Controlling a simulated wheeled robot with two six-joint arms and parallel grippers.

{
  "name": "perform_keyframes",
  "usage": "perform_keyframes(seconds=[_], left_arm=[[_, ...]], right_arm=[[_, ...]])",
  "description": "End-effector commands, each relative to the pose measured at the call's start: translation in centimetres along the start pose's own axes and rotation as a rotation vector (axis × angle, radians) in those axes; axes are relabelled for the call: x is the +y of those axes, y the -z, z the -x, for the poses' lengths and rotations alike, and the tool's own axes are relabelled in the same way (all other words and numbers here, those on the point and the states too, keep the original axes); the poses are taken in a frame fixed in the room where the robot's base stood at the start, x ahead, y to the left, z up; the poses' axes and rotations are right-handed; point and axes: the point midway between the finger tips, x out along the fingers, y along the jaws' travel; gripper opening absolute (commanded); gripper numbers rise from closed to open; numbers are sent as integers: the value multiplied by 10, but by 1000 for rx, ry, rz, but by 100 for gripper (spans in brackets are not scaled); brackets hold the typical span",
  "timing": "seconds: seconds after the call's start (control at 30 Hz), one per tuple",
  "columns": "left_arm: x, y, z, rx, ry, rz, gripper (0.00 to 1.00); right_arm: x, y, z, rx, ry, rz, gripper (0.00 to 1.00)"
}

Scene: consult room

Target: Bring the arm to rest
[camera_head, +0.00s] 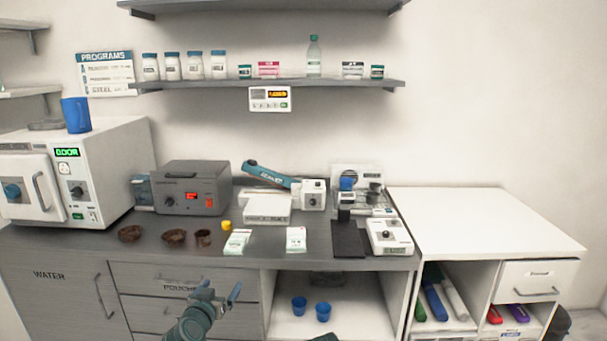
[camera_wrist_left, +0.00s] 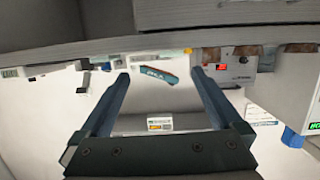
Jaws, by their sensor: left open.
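My left gripper (camera_head: 221,289) is in front of the counter's drawers, low in the head view. Its two blue fingers are apart and nothing is between them. In the left wrist view, my left gripper (camera_wrist_left: 160,76) also shows open and empty, with both dark fingers spread. That view looks upside down, with the counter edge (camera_wrist_left: 100,50) across the top and the teal sealer arm (camera_wrist_left: 155,76) far beyond the fingers. A small dark piece shows at the bottom edge of the head view, too little to identify; my right gripper's jaws do not show.
The dark counter (camera_head: 90,238) holds a white autoclave (camera_head: 115,165), a grey box unit (camera_head: 193,188), brown bowls and a sealer. Below it, an open bay (camera_head: 345,290) holds two blue cups (camera_head: 299,303). A white side cabinet (camera_head: 480,220) stands right.

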Motion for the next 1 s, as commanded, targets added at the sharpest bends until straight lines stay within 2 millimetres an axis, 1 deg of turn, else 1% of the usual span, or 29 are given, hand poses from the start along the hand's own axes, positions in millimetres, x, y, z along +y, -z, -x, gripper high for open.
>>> perform_keyframes(seconds=[0.27, 0.37, 0.47, 0.57, 0.67, 0.7, 0.8, 0.9, 1.0], left_arm=[[28, -30, 0, -140, -89, 3, 100], [41, -48, 2, -225, -127, 6, 100], [55, -71, 8, -336, -164, 9, 100], [67, -97, 19, -472, -188, 15, 100], [75, -128, 36, -639, -190, 21, 100], [77, -140, 45, -711, -182, 25, 100], [77, -166, 69, -887, -140, 32, 100], [73, -186, 93, -1039, -77, 40, 100], [67, -199, 117, -1170, 2, 47, 100]], right_arm=[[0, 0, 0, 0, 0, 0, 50], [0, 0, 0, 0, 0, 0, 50], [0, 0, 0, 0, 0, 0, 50], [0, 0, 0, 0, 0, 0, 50], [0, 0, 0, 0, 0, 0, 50], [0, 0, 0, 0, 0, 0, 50], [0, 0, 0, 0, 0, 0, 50], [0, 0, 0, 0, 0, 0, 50], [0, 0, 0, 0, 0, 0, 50]])
